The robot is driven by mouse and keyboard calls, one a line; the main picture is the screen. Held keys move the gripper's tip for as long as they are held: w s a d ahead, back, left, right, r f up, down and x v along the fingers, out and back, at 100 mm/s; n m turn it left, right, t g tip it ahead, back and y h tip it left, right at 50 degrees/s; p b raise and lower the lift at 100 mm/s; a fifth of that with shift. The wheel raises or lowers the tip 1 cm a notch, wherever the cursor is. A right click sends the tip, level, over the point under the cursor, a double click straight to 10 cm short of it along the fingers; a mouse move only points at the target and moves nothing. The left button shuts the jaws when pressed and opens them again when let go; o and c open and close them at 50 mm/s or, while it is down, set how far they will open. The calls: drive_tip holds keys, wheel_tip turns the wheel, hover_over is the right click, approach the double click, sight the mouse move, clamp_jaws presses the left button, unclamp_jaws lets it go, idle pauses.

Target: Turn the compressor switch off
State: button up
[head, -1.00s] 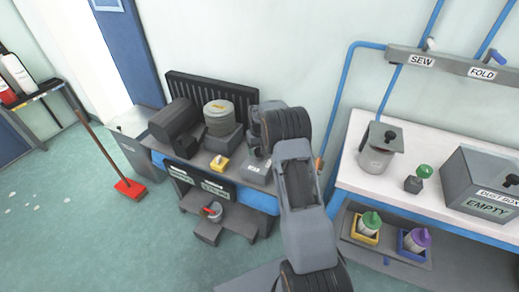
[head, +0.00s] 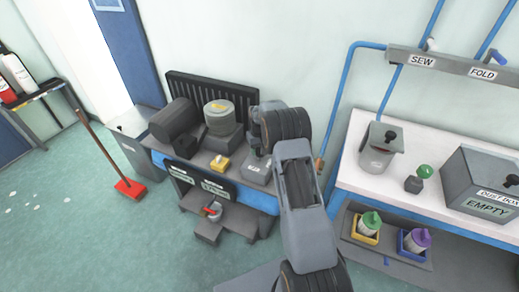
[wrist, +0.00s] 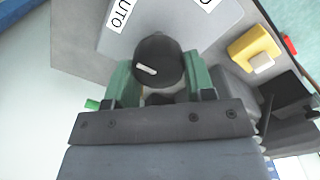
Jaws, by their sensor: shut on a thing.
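The switch is a dark round knob (wrist: 158,58) with a short white mark, on a grey plate (wrist: 165,18) in the wrist view. An AUTO label (wrist: 122,14) lies up and left of the knob; a second label at the top is cut off. The white mark lies nearly level, on the knob's near-left part. My gripper (wrist: 160,75) has its green fingers on both sides of the knob and is shut on it. In the head view the grey switch box (head: 258,172) sits on the bench, under my gripper (head: 259,150); the knob is hidden there.
A yellow block (head: 220,163) lies left of the switch box. A dark motor (head: 173,120) and a round grey canister (head: 221,117) stand behind it. A white-topped bench (head: 350,172) is to the right. A red broom (head: 129,188) stands on open floor at left.

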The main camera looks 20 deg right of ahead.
sight(258, 150)
drive_tip(key=n+b, duration=0.1)
drive_tip(key=n, duration=0.3)
drive_tip(key=shift+a, duration=0.1)
drive_tip(key=n, duration=0.4)
drive_tip(key=shift+a+n, duration=0.1)
drive_tip(key=shift+n, duration=0.3)
drive_tip(key=n+b, duration=0.1)
drive_tip(key=n, duration=0.3)
drive_tip(key=shift+s, duration=0.15)
drive_tip(key=shift+s+a+n, duration=0.1)
drive_tip(key=shift+n, duration=2.6)
drive_tip(key=o, duration=0.9)
drive_tip(key=shift+r, duration=0.1)
wheel_tip(258, 150, up, 14)
drive_tip(key=shift+f+p, duration=0.15)
drive_tip(key=shift+p, duration=0.15)
